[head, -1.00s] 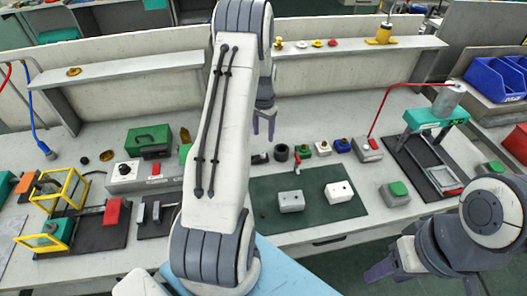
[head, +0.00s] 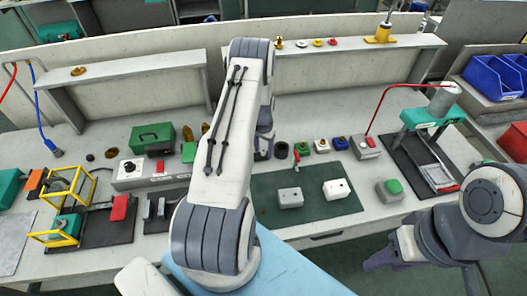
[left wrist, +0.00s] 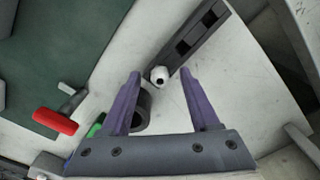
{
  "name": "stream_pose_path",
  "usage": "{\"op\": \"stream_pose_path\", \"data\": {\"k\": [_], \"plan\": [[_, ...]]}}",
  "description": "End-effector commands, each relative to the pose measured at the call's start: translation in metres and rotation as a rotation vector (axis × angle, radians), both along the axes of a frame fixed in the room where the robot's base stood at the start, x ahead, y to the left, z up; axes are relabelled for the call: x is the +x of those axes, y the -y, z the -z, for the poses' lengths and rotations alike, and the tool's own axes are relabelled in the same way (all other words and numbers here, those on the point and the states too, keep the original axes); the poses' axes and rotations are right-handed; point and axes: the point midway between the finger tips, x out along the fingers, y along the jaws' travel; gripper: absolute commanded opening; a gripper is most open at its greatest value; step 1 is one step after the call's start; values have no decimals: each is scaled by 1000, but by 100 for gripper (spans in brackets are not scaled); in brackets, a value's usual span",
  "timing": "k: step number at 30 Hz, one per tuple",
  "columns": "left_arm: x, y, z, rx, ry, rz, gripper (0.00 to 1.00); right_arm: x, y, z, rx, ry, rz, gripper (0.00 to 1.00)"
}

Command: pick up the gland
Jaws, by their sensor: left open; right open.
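In the left wrist view a small pale rounded piece with a dark hole (left wrist: 159,75) sits at the end of a dark slotted bar (left wrist: 190,43). I cannot tell for sure whether this piece is the gland. My left gripper (left wrist: 160,74) is open, its fingertips on either side of the piece in the picture; contact cannot be told. In the head view the left gripper (head: 263,150) is low over the bench, and the arm hides much around it. A dark ring (left wrist: 142,108) shows beside one finger. My right gripper (head: 376,262) is open, off the bench's front edge.
A red-handled tool (left wrist: 56,121) and the green mat (left wrist: 45,50) lie beside the left gripper. The mat carries a grey block (head: 290,198) and a white block (head: 337,189). Small coloured blocks, one blue (head: 340,143), stand behind the mat. A green box (head: 152,137) stands further left.

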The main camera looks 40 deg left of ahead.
Motion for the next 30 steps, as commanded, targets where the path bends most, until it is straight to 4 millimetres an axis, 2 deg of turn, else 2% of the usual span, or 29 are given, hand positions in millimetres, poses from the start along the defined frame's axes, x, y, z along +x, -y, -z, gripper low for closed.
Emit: {"op": "stream_pose_path", "data": {"k": [4,5,9,10,23,26,30], "plan": [[0,0,0,0,0,0,62,0,0,1,0,0,0,50],[0,0,0,0,0,0,58,0,0,1,0,0,0,50],[0,0,0,0,0,0,5,0,0,1,0,0,0,50],[0,0,0,0,0,-1,0,0,0,1,0,0,0,50],[0,0,-4,0,0,-1,0,0,0,3,0,0,0,50],[1,-1,-11,1,2,-1,0,0,0,8,0,0,0,50],[1,-1,-31,2,4,-1,0,0,0,19,0,0,-1,50]]}}
